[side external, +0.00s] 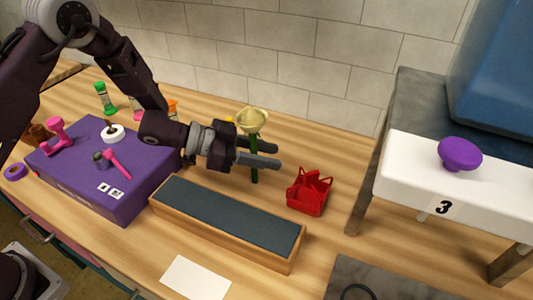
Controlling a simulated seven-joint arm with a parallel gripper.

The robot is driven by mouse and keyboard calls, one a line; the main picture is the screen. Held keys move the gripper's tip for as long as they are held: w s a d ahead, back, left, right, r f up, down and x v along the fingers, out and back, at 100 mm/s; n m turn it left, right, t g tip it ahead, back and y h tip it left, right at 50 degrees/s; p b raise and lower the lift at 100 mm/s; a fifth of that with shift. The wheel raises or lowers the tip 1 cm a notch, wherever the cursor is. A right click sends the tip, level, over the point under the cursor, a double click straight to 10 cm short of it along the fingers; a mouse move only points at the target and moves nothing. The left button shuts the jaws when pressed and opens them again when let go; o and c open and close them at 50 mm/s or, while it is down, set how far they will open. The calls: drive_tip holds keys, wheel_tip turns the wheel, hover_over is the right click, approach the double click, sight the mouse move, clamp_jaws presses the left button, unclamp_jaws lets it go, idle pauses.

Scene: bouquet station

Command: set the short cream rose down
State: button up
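The cream rose (252,120) is upright, its pale bloom above my gripper (275,156). Its green stem (254,174) passes between the two grey fingers, which point right and look closed around it. The stem's lower end shows below the fingers, close to the wooden table; I cannot tell whether it touches. Part of the stem is hidden by the nearer finger.
A red basket-like holder (308,194) stands just right of my gripper. A long grey-topped wooden block (228,220) lies in front. A purple box (105,170) with small items is at left. A white platform marked 3 (400,165) carries a purple knob (460,152) at right.

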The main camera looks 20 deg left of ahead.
drive_tip(key=shift+r, duration=0.15)
drive_tip(key=v, duration=1.2)
drive_tip(key=a+r+n+t+y, duration=0.4)
drive_tip(key=a+r+n+y, duration=0.2)
drive_tip(key=a+r+y, duration=0.6)
drive_tip(key=s+d+n+g, duration=0.2)
drive_tip(key=s+n+g, duration=0.3)
drive_tip(key=s, duration=2.1)
drive_tip(key=shift+r+n+g, duration=0.3)
drive_tip(key=shift+r, duration=0.1)
